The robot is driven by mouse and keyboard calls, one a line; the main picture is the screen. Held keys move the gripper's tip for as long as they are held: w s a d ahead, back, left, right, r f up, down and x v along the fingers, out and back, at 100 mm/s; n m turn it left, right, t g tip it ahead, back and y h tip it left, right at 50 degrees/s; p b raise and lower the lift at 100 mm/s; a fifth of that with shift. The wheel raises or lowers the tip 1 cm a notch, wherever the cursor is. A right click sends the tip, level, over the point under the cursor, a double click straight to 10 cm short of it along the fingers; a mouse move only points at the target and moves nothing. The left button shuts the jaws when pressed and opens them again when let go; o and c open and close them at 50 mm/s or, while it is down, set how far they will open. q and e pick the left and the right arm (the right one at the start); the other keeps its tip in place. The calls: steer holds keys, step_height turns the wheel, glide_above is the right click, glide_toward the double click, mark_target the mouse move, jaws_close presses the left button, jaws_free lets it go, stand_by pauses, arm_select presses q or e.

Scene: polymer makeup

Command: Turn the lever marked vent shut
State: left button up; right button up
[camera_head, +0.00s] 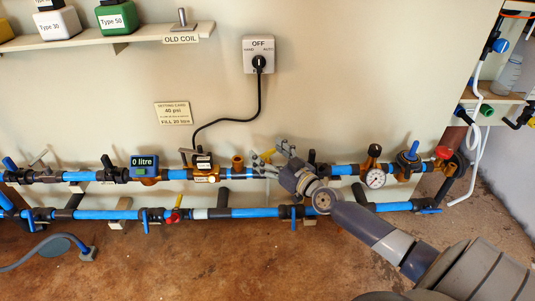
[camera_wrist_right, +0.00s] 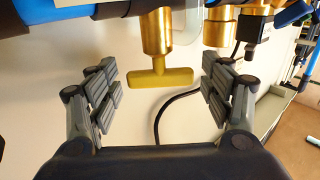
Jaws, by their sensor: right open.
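A yellow T-shaped lever (camera_wrist_right: 160,77) on a brass stem (camera_wrist_right: 157,32) shows in the right wrist view. It also shows small in the head view (camera_head: 267,155), on the upper blue pipe line. No vent marking is readable on or beside it. My right gripper (camera_head: 274,158) is at this lever, in front of the pipe. In the right wrist view the open fingers (camera_wrist_right: 160,72) stand on either side of the lever, with a gap at both ends and nothing held. My left gripper is out of view.
Two pipe runs cross the wall, with blue-handled valves (camera_head: 413,150), a red-handled valve (camera_head: 443,153) and a gauge (camera_head: 375,179). A counter (camera_head: 144,168) reads 0 litre. A black cable hangs from the OFF switch (camera_head: 259,55). The wall above the pipes is mostly clear.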

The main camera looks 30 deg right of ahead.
steer(key=shift+w, duration=0.2)
steer(key=c, duration=1.1)
steer(key=shift+r+p, duration=0.1)
steer(key=shift+p, duration=0.2)
